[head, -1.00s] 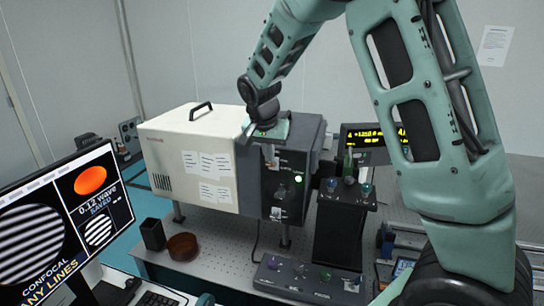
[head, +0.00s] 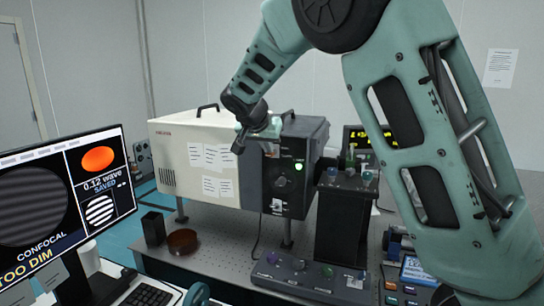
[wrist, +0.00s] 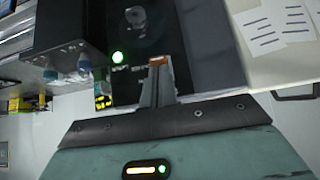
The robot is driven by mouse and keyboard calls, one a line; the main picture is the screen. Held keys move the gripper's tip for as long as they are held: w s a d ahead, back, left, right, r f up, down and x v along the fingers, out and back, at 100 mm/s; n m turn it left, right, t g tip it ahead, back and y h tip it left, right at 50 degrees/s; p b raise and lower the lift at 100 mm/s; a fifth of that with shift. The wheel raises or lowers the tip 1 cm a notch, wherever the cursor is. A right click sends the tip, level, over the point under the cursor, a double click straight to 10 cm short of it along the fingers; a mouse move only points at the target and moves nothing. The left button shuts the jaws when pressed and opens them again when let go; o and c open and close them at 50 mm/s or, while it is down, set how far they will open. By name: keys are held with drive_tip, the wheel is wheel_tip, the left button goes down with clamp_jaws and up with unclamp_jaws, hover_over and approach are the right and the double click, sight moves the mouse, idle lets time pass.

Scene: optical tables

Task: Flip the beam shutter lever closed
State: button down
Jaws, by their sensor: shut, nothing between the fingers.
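The dark instrument box (head: 308,135) has a front panel with a round knob (head: 281,181) and a lit green lamp (head: 299,167). A small pale fitting (head: 277,205) sits low on the panel; I cannot tell whether it is the shutter lever. My gripper (head: 268,146) is at the panel's upper part, its fingers hard to make out there. In the wrist view my gripper (wrist: 158,64) is shut and empty, its fingers together over the black panel near the lamp. An orange patch (wrist: 158,60) shows at the fingertips; whether it is the lever's tip is unclear.
A white housing (head: 185,150) adjoins the box at left. A dark stand with coloured knobs (head: 340,225) is at right, a knob panel (head: 310,276) in front. The monitor (head: 65,205) reads "TOO DIM".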

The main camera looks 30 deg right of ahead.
drive_tip(key=shift+s+a+f+t+h+b, duration=0.15)
drive_tip(key=shift+f+t+h+b, duration=0.3)
drive_tip(key=shift+b, duration=1.35)
drive_tip(key=shift+a+f+t+h+b, duration=0.2)
drive_tip(key=shift+f+b, duration=0.35)
drive_tip(key=shift+b, duration=1.2)
drive_tip(key=shift+d+r+p, duration=0.15)
drive_tip(key=shift+r+p, duration=0.4)
drive_tip(key=shift+r, duration=0.05)
drive_tip(key=shift+w+d+r, duration=0.35)
drive_tip(key=shift+w+d, duration=0.1)
drive_tip(key=shift+d, duration=0.1)
